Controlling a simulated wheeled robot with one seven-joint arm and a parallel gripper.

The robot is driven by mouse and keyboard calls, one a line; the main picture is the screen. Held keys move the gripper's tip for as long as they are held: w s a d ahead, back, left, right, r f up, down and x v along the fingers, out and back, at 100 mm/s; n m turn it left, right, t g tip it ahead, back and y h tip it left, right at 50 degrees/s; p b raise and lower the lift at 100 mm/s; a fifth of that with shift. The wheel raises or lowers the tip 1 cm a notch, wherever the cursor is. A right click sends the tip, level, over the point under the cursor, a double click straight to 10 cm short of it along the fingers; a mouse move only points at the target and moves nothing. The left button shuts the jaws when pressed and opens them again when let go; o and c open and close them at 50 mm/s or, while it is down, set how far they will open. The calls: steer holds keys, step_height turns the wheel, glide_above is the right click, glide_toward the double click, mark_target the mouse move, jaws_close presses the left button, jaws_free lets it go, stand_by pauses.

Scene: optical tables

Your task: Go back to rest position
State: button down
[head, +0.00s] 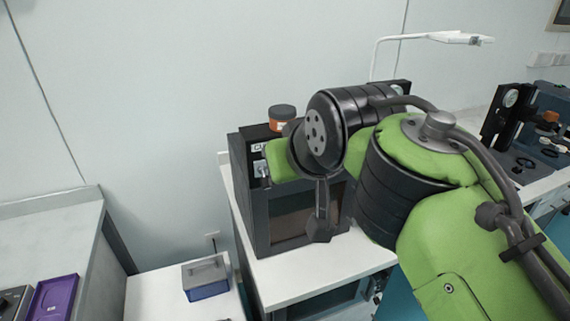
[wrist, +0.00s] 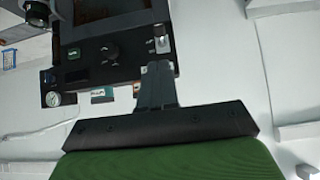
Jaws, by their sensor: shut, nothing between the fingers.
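My gripper (wrist: 157,72) shows in the wrist view as two dark fingers pressed together, with nothing between them. Its black mount and green hand fill the bottom of that view. The fingers point towards the front panel of a dark boxy machine (wrist: 105,62), which has knobs and a round gauge (wrist: 54,99) beside it. In the head view my green and black arm reaches in from the right and bends in front of the machine (head: 262,225), hiding part of its front. The fingertips are hard to make out there.
An orange jar with a dark lid (head: 282,117) stands on the machine. A grey-lidded box (head: 205,278) sits on the lower left bench, and a purple tray (head: 54,298) further left. A white lamp (head: 440,38) rises behind. Optical equipment (head: 540,125) is at the right.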

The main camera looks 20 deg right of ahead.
steer(key=s+f+g, duration=0.3)
steer(key=s+f, duration=1.3)
steer(key=shift+a+g+p, duration=0.15)
steer(key=shift+g+p, duration=0.2)
steer(key=shift+g, duration=0.05)
